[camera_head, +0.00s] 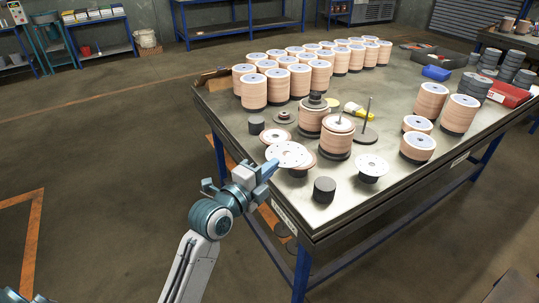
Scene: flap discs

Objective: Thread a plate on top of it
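My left gripper (270,169) is at the table's near left edge, right beside a white plate with holes (288,151). Its fingertips seem to meet the plate's near edge, but I cannot tell if they grip it. The plate overlaps a tan disc and a dark piece below it. A tan disc stack (337,139) with a grey top and a thin rod stands just behind to the right. Another tan stack (312,121) has dark pieces on top. A second white plate (373,170) sits on a dark support at the right. My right gripper is not in view.
A dark cylinder (324,190) stands near the front corner. Many disc stacks (300,78) fill the back of the table (400,205). The front right surface is clear.

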